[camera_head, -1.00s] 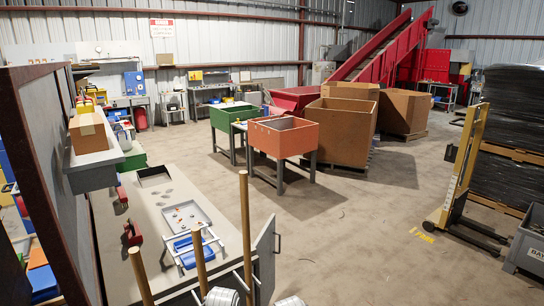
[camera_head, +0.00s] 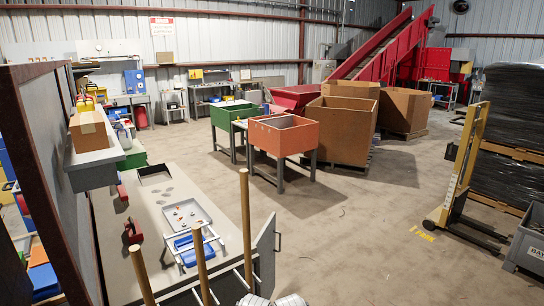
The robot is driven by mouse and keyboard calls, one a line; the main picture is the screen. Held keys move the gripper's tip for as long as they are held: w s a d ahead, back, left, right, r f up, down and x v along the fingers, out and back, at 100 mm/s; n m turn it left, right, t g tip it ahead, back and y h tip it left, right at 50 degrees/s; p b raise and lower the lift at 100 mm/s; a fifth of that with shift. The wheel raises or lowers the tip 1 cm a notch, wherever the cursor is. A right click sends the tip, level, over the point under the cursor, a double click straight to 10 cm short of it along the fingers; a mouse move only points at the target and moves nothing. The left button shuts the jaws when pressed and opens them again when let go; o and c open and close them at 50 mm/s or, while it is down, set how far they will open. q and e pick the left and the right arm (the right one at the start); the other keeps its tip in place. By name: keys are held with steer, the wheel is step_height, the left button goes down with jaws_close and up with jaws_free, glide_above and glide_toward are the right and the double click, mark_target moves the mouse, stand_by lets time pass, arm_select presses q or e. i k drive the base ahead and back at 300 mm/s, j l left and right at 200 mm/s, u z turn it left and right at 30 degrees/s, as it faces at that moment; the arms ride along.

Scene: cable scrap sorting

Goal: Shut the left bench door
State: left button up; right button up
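A grey bench (camera_head: 130,218) with a pale top stands at the lower left. A grey door panel (camera_head: 265,252) stands out at the bench's near right corner, swung open, with a dark handle (camera_head: 279,242) on its right side. I cannot tell from this view whether it is the left door; no other door shows. Rounded pale parts of my arms show at the bottom edge, close below the door panel. The fingers of both grippers are out of view.
Upright wooden rods (camera_head: 245,222) rise from a rack in front of the door. A tray (camera_head: 186,215), a blue-and-white frame (camera_head: 196,244) and red-handled tools (camera_head: 133,231) lie on the bench. A yellow lift (camera_head: 462,165) and grey bin (camera_head: 530,243) stand right. Floor between is clear.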

mark_target(264, 243)
steer(key=i+l+u, duration=0.1)
steer(key=l, duration=0.25)
steer(key=i+l+u, duration=0.15)
steer(key=l, duration=0.25)
steer(key=i+l+u, duration=0.35)
steer(key=i+l, duration=0.4)
steer(key=l, duration=0.15)
steer(key=i+l+u, duration=0.25)
steer(key=i, duration=0.25)
